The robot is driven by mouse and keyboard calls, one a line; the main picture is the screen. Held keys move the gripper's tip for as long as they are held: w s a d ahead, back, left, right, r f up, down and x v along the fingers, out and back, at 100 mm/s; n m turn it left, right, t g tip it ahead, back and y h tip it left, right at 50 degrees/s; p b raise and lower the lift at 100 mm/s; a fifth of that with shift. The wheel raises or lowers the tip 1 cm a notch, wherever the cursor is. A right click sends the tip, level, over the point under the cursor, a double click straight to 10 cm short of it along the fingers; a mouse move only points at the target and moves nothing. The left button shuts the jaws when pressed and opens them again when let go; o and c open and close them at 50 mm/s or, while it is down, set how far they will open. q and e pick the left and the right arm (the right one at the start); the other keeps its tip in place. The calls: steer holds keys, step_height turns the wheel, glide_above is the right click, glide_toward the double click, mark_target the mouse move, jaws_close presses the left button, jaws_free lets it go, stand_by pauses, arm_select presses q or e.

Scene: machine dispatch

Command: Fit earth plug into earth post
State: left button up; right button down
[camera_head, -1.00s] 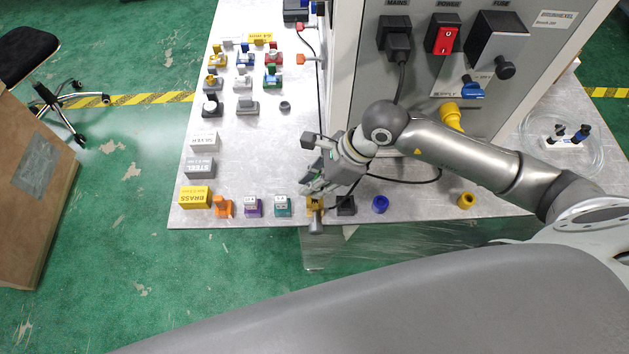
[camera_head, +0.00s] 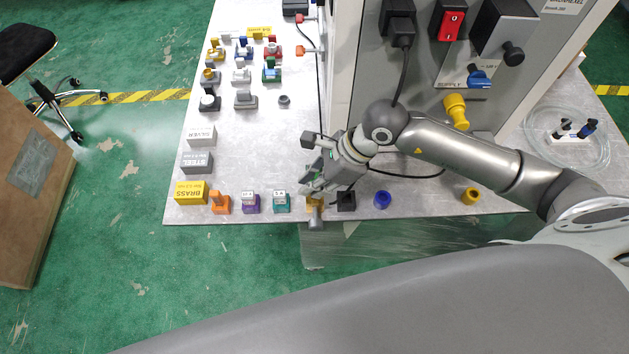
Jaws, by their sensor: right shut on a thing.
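My right gripper (camera_head: 316,188) reaches in from the right and points down at the table's front edge. Its fingers are shut at a small yellow piece (camera_head: 315,202) with a grey round end (camera_head: 315,221) that juts over the edge. The fingers hide most of the contact, and I cannot tell which part is the earth plug and which the earth post. A black block (camera_head: 346,201) stands just right of the fingers, with a thin dark cable running up from near it. My left gripper is not in view.
Teal (camera_head: 281,202), purple (camera_head: 250,203) and orange (camera_head: 220,203) pieces stand left of the gripper. A blue ring (camera_head: 382,199) and a yellow ring (camera_head: 470,196) lie to the right. The grey machine (camera_head: 430,90) rises behind my arm.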

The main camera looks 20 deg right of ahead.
steer(key=shift+b, duration=0.35)
stand_by(0.7)
steer(key=shift+f+b, duration=0.9)
stand_by(0.3)
steer(key=c, duration=1.4)
jaws_free()
steer(key=shift+o, duration=0.2)
steer(key=shift+r, duration=0.15)
steer(key=shift+r+p, duration=0.85)
steer(key=shift+r, duration=0.85)
